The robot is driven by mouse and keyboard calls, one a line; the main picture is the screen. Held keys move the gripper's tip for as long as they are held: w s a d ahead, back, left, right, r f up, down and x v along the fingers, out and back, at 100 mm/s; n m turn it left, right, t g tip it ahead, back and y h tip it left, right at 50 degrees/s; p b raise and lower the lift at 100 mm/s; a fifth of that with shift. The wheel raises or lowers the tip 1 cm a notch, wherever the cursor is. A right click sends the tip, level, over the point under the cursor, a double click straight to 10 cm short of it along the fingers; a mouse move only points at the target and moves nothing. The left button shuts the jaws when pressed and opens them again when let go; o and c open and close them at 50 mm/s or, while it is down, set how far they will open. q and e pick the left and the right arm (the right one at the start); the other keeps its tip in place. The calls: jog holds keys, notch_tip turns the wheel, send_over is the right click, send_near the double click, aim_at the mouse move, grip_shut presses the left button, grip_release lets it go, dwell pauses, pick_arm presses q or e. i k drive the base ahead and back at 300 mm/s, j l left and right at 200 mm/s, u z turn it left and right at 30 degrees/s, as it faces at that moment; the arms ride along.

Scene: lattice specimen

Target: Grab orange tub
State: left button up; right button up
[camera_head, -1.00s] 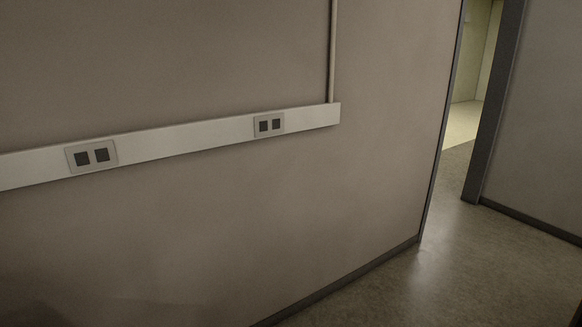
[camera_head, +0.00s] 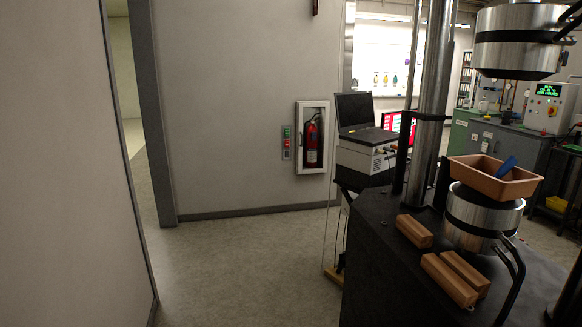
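An orange-brown tub (camera_head: 496,182) sits on the round metal lower platen (camera_head: 484,215) of a testing machine at the right. A blue object (camera_head: 507,166) sticks up out of the tub. Neither of my grippers shows in the view.
Several wooden blocks (camera_head: 413,231) lie on the machine's black base (camera_head: 380,240). A metal column (camera_head: 431,100) stands behind the tub and an upper metal cylinder (camera_head: 517,42) hangs above it. A laptop (camera_head: 363,112) stands left of the column. Floor (camera_head: 240,265) is clear in front, by an open doorway (camera_head: 127,90).

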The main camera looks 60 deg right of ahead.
aim_at(477, 172)
jog(key=i+z, duration=0.1)
jog(key=z, duration=0.35)
jog(key=i+z, duration=0.15)
jog(key=z, duration=0.25)
jog(key=i+j+z, duration=0.1)
jog(key=z, duration=0.35)
jog(key=j+z, duration=0.15)
jog(key=z, duration=0.3)
jog(key=i, duration=0.05)
